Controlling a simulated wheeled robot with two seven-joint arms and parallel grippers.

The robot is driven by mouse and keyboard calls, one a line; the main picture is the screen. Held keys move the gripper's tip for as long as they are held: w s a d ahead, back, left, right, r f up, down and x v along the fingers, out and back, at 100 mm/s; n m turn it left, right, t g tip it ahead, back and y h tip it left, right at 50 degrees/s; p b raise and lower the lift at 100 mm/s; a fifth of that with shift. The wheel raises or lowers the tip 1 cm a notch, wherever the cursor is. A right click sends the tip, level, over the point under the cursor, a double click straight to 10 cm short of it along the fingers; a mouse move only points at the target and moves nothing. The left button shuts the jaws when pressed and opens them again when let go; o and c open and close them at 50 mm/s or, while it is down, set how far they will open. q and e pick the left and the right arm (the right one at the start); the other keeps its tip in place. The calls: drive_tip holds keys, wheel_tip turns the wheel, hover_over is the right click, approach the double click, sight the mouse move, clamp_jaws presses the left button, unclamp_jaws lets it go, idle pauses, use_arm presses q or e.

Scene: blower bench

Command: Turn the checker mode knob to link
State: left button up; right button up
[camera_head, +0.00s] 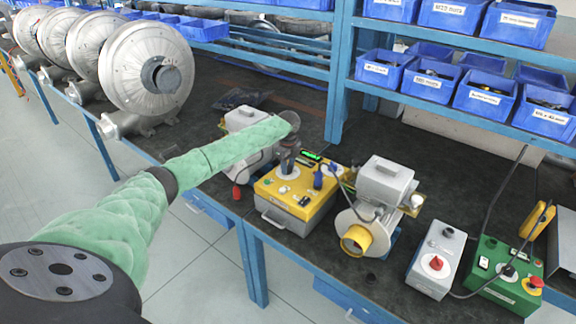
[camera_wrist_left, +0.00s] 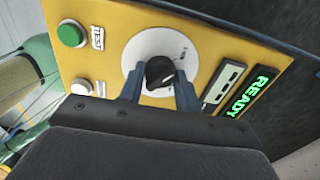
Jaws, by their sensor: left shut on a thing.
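The yellow checker box (camera_head: 296,198) stands on the dark bench in the head view, with a small lit green display (camera_head: 311,155). In the left wrist view its yellow panel (camera_wrist_left: 85,15) shows a black mode knob (camera_wrist_left: 160,73) on a white round dial (camera_wrist_left: 146,50). The display (camera_wrist_left: 246,95) there reads READY. My left gripper (camera_wrist_left: 160,88) is shut on the knob, with a blue finger on each side. In the head view my left gripper (camera_head: 288,160) reaches down onto the box top. Most dial marks are too small or hidden to read. My right gripper is not in view.
A green button (camera_wrist_left: 71,34) and a white button (camera_wrist_left: 82,87) sit beside the dial. A grey blower with a yellow outlet (camera_head: 357,239) stands right of the box. A grey box with a red knob (camera_head: 437,263) and a green control box (camera_head: 505,275) stand farther right.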

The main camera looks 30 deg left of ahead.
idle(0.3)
use_arm(q)
drive_tip(key=o, duration=1)
drive_tip(key=shift+c, duration=0.2)
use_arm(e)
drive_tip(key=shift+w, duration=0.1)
use_arm(q)
drive_tip(key=shift+r, duration=0.1)
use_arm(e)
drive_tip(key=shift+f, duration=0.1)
use_arm(q)
drive_tip(key=shift+r+b, duration=0.3)
drive_tip(key=shift+b, duration=0.05)
wheel_tip(320, 180, up, 5)
drive_tip(key=shift+r+b, duration=0.2)
drive_tip(key=shift+b, duration=0.9)
drive_tip(key=shift+r, duration=0.8)
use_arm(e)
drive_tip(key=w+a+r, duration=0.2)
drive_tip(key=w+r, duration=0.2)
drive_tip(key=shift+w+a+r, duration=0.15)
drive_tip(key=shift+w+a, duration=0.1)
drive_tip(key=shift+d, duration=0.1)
